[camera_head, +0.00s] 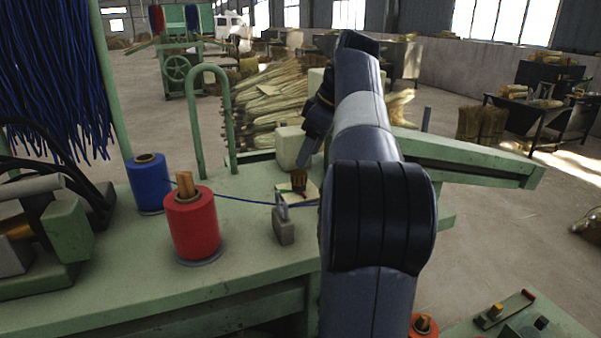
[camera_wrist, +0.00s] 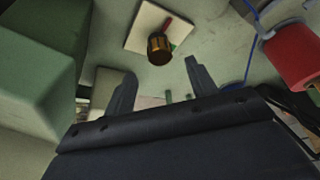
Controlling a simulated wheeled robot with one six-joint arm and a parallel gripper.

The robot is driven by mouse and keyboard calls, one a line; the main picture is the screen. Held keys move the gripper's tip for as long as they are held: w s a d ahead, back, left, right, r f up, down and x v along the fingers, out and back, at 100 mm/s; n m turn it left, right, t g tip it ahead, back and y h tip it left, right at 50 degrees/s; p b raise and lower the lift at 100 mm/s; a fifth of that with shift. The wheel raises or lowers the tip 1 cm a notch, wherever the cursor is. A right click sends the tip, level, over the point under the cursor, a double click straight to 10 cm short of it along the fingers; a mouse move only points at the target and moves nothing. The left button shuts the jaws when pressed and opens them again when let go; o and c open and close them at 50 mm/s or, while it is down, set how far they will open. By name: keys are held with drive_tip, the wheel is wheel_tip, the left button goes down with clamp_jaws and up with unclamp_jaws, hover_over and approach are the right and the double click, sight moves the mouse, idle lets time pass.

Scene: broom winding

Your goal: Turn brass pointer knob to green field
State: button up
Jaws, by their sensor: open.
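My gripper (camera_wrist: 157,80) is open and empty. Its two fingers are spread apart, and the knob appears beyond the fingertips, roughly between them and not touched. In the head view my gripper is up and behind my arm, partly hidden. Which way the pointer faces is hard to tell.
A blue thread spool (camera_head: 148,184) and a red spool (camera_head: 191,225) stand on the green bench (camera_head: 245,262). A blue thread runs right past a small grey block (camera_head: 284,224). A pale green box (camera_head: 292,147) stands behind the knob. A green hoop rail (camera_head: 228,115) rises at the back edge.

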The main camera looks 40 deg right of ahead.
sight(300, 172)
drive_tip(key=x, duration=0.5)
drive_tip(key=shift+w+a+f, duration=0.1)
drive_tip(key=shift+w+f, duration=0.05)
drive_tip(key=shift+f, duration=0.2)
drive_tip(key=shift+c, duration=0.3)
drive_tip(key=c, duration=0.9)
